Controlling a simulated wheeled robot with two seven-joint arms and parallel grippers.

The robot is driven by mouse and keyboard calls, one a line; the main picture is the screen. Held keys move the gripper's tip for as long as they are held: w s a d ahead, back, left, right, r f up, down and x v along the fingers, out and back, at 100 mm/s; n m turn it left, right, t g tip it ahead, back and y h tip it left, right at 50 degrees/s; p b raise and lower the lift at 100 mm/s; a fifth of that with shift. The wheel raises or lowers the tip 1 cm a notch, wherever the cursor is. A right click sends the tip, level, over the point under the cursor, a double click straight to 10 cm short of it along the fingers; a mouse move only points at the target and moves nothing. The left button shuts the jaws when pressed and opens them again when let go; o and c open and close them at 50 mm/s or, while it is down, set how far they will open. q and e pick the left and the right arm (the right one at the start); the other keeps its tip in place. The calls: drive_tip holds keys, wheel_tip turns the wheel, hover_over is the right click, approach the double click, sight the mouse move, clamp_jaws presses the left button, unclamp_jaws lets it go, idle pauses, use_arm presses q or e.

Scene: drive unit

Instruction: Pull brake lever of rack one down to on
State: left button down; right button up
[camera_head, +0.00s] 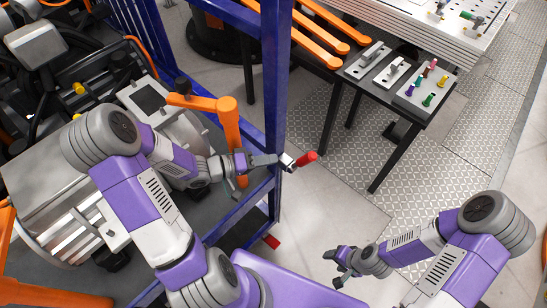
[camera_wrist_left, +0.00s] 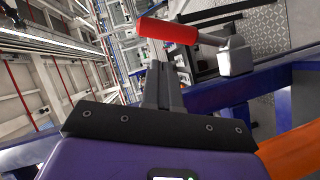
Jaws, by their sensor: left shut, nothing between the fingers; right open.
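The brake lever has a red grip (camera_head: 307,159) on a short metal shaft and sits on the blue rack post (camera_head: 272,80). In the head view its grip points right and slightly up. My left gripper (camera_head: 276,159) is shut and empty, its fingertips close beside the lever's shaft end. In the left wrist view the red grip (camera_wrist_left: 168,31) lies across the picture just beyond the shut fingers (camera_wrist_left: 160,75); I cannot tell if they touch it. My right gripper (camera_head: 338,268) is open and empty, low over the floor, away from the rack.
A second red grip (camera_head: 271,240) shows lower on the rack. The rack holds a large grey drive unit (camera_head: 60,210) and an orange arm (camera_head: 230,125). A black table (camera_head: 400,108) with small coloured pegs stands at the back right. The floor between rack and table is clear.

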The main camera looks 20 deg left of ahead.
sight(302, 162)
use_arm(q)
drive_tip(key=x, duration=0.8)
drive_tip(key=shift+b, duration=0.45)
use_arm(e)
drive_tip(key=shift+f, duration=0.6)
use_arm(q)
drive_tip(key=shift+w+f, duration=0.1)
drive_tip(key=shift+w, duration=0.05)
